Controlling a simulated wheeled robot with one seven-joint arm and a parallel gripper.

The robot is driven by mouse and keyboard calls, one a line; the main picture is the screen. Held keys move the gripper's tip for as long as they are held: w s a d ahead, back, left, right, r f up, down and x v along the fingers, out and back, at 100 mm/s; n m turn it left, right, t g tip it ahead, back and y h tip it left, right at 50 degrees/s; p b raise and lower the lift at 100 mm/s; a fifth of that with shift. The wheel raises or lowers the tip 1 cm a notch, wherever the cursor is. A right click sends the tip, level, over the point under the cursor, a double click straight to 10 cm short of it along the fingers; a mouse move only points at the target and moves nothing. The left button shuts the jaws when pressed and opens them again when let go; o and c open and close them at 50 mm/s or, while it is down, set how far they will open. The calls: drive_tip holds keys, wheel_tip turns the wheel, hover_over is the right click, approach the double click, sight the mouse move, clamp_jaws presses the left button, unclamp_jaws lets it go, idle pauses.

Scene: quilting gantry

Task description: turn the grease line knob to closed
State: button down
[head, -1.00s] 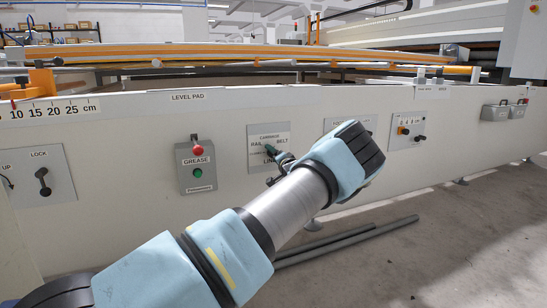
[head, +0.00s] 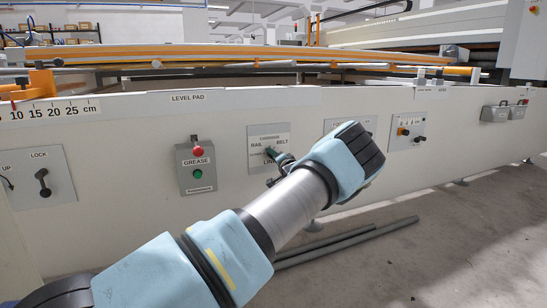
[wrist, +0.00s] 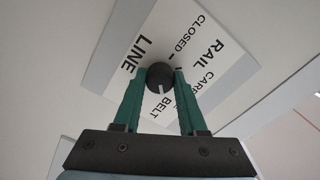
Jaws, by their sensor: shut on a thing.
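The grease line knob (wrist: 160,76) is a dark round knob with a white pointer mark on a white label plate (wrist: 205,50). The plate carries the words LINE, CLOSED, RAIL, BELT and a partly hidden CARRIAGE. In the wrist view, CLOSED lies above the knob, while the white mark points down, on the side of BELT. My gripper (wrist: 159,72) has its teal fingers shut on the knob, one on each side. In the head view, my gripper (head: 271,153) reaches the label plate (head: 283,130), and the knob is hard to make out there.
A grey GREASE box (head: 196,179) with red and green buttons is just left of the plate. A LOCK lever plate (head: 55,185) is farther left. Grey pipes (head: 350,240) lie on the floor.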

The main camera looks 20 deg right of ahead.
drive_tip(key=shift+n+b, duration=3.05)
drive_tip(key=shift+n, duration=10.25)
drive_tip(key=shift+c, duration=2.3)
unclamp_jaws()
